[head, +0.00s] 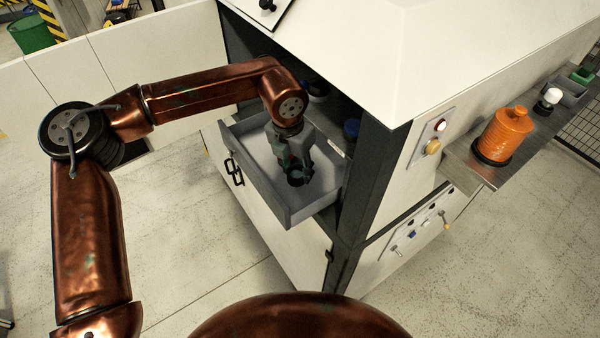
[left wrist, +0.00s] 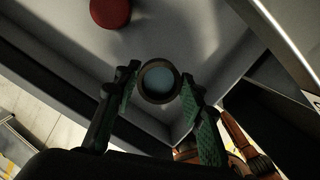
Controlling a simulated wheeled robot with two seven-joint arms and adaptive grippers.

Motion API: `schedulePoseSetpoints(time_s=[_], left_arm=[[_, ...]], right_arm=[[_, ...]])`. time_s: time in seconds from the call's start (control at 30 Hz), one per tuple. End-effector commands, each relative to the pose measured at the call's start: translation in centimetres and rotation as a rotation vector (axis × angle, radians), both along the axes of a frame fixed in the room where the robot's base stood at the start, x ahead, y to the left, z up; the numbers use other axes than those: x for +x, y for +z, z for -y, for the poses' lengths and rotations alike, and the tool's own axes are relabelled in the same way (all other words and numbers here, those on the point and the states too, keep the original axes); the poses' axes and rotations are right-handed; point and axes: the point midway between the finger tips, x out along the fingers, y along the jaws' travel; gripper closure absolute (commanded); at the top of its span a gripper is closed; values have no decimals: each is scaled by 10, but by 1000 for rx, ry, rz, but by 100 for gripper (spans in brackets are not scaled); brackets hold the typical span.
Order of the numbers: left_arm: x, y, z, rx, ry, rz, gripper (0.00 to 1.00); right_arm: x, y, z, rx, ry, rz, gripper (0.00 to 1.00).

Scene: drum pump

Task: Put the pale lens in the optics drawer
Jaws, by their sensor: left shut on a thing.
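The pale lens (left wrist: 160,82) is a dark-rimmed disc with a pale blue-grey face, seen between my left fingers in the left wrist view. In the head view it shows only as a small dark ring (head: 296,179) at my fingertips. My left gripper (head: 297,174) is shut on it, pointing down inside the open grey drawer (head: 264,192). The drawer's pale floor and walls also show in the left wrist view (left wrist: 205,45). I cannot tell whether the lens touches the drawer floor. My right gripper is not in view.
A red round object (left wrist: 110,12) lies in the drawer, apart from the lens. The white cabinet top (head: 350,50) overhangs behind the drawer, with a dark post (head: 372,175) at right. A side shelf (head: 480,165) holds an orange ribbed container (head: 506,135).

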Motion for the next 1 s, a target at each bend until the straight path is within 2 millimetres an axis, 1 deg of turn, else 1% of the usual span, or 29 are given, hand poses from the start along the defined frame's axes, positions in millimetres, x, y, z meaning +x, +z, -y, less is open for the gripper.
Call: schedulePoseSetpoints(time_s=[0.17, 0.2, 0.4, 0.67, 0.8, 0.83, 1.0], left_arm=[[3, -9, 7, 0, -1, -2, 89], [4, -13, 9, 2, -2, -2, 89], [5, -40, 8, 1, 0, -1, 89], [5, -43, 9, -1, 0, 2, 89], [5, -47, 9, -1, 1, 1, 89], [5, -47, 8, -1, 1, 1, 62], [5, -46, 8, -1, 0, 1, 50]], right_arm=[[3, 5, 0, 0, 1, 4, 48], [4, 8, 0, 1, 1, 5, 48], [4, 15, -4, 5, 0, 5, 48], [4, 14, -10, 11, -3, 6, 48], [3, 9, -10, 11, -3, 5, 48], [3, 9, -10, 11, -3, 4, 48], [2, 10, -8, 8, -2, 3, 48]])
